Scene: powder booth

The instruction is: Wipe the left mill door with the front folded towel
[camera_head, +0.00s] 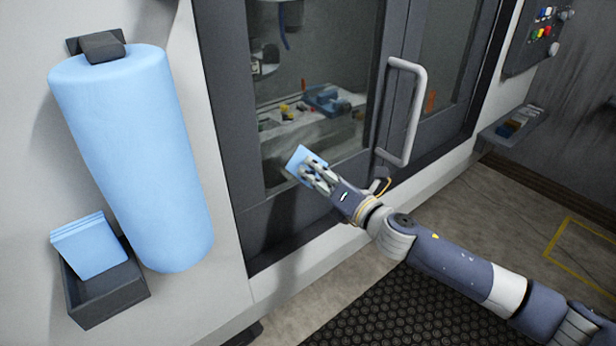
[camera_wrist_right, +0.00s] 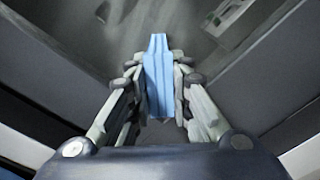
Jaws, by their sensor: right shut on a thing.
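The left mill door (camera_head: 228,110) is a dark frame around a glass window in the middle of the head view. My right gripper (camera_head: 312,172) is shut on a light blue folded towel (camera_head: 299,158) at the lower part of that window. The towel also shows between the fingers in the right wrist view (camera_wrist_right: 157,75). The towel is at or very near the glass; I cannot tell whether it touches. More folded blue towels (camera_head: 88,247) stand in a dark holder (camera_head: 108,294) on the wall at the left. My left gripper is out of view.
A big blue paper roll (camera_head: 135,150) hangs on the wall left of the door. A light grey door handle (camera_head: 416,115) sticks out right of the towel. A control panel (camera_head: 537,35) and small shelf (camera_head: 512,125) are at right. A black mat (camera_head: 400,310) covers the floor.

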